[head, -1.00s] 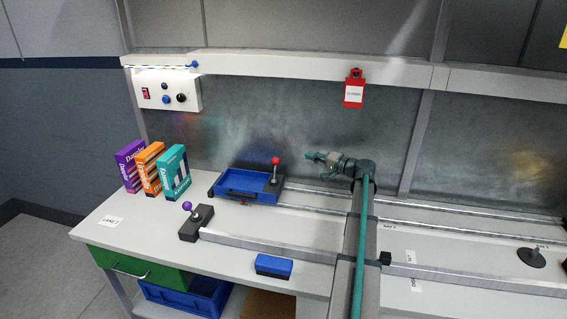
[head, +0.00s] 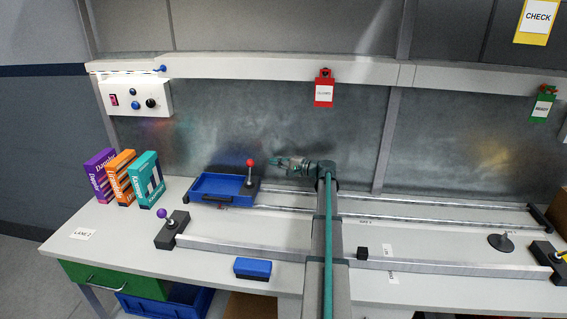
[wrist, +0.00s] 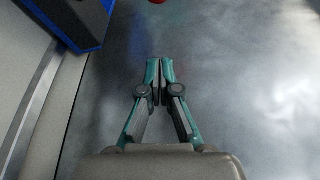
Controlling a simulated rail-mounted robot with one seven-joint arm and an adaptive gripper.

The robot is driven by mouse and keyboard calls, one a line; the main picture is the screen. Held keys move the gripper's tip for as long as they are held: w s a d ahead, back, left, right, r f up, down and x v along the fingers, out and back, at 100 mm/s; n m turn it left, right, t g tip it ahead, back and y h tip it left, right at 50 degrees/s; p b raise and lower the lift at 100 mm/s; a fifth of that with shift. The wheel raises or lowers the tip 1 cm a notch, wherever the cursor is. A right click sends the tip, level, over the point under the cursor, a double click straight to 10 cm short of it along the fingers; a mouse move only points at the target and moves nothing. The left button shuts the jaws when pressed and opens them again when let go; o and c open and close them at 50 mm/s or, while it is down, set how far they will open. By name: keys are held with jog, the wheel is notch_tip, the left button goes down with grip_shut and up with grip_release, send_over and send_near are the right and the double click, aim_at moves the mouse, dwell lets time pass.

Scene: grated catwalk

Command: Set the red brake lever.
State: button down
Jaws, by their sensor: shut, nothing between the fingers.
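The red brake lever (head: 249,172) stands on a dark base at the right end of the blue tray (head: 207,188), with its red ball knob on top. In the wrist view the red knob (wrist: 158,1) only just shows at the top edge. My gripper (head: 272,161) is a short way to the right of the lever, apart from it, pointing left. In the wrist view my gripper (wrist: 159,68) has its teal fingers together with nothing between them. The blue tray (wrist: 72,20) shows at the upper left there.
A purple-knobbed lever (head: 171,226) stands at the rail's left end. Metal rails (head: 400,203) run along the bench. Three boxes (head: 125,178) stand at the left. A blue block (head: 252,268) lies in front. The grey back wall is close behind my gripper.

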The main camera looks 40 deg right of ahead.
aim_at(250, 171)
jog(key=w+a+p, duration=0.2)
jog(key=w+a, duration=0.1)
jog(key=a, duration=0.2)
jog(key=shift+w+r, duration=0.15)
jog(key=shift+r, duration=0.05)
jog(key=shift+a+b, duration=0.25)
jog(key=shift+b, duration=0.3)
